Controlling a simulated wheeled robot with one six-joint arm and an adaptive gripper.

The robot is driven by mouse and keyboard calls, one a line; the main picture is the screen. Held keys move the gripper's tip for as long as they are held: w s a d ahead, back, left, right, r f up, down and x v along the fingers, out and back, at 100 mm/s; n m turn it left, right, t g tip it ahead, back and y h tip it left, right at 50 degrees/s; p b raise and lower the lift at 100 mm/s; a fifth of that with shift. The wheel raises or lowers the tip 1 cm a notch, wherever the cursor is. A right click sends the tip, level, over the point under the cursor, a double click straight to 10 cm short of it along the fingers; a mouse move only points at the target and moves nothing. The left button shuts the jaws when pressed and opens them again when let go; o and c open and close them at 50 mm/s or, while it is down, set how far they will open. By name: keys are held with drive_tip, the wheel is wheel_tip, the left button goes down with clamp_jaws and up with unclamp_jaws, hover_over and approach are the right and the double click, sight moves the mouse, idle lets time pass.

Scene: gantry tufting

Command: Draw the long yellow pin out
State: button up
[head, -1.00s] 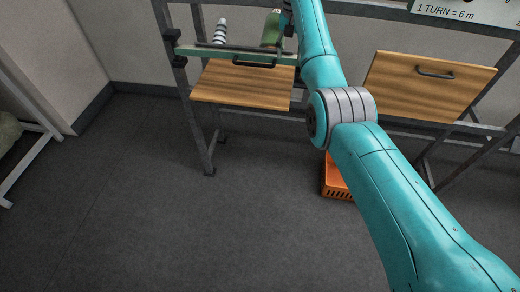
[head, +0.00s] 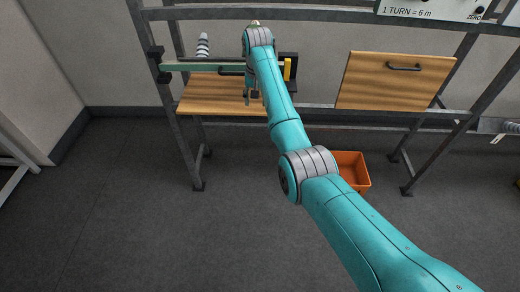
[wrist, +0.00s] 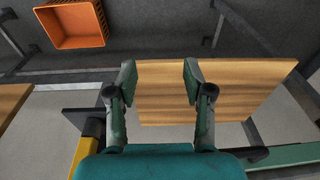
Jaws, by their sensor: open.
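A yellow upright piece (head: 287,70), which looks like the long pin, stands against a black bracket (head: 294,62) at the right end of the green rail (head: 200,67). In the wrist view a yellow bar (wrist: 84,152) shows at the lower left, beside a dark bracket and partly cut off by my gripper's body. My gripper (wrist: 160,84) is open with nothing between its fingers. It points down over the left wooden panel (wrist: 235,75). In the head view my gripper (head: 250,94) is small, in front of the rail and left of the yellow piece, apart from it.
The left panel (head: 215,98) lies open like a shelf; the right panel (head: 390,82) with a black handle hangs nearly upright. An orange crate (head: 352,168) is on the floor below. A black and white striped cone (head: 203,45) stands behind the rail. Grey frame posts surround the panels.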

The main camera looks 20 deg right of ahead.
drive_tip(key=s+f+t, duration=0.1)
drive_tip(key=s+f, duration=0.2)
drive_tip(key=f, duration=0.6)
drive_tip(key=s+f+t, duration=0.1)
drive_tip(key=s+f, duration=0.2)
drive_tip(key=f, duration=0.7)
drive_tip(key=shift+s+n, duration=0.3)
drive_tip(key=shift+s, duration=0.05)
drive_tip(key=shift+f, duration=0.15)
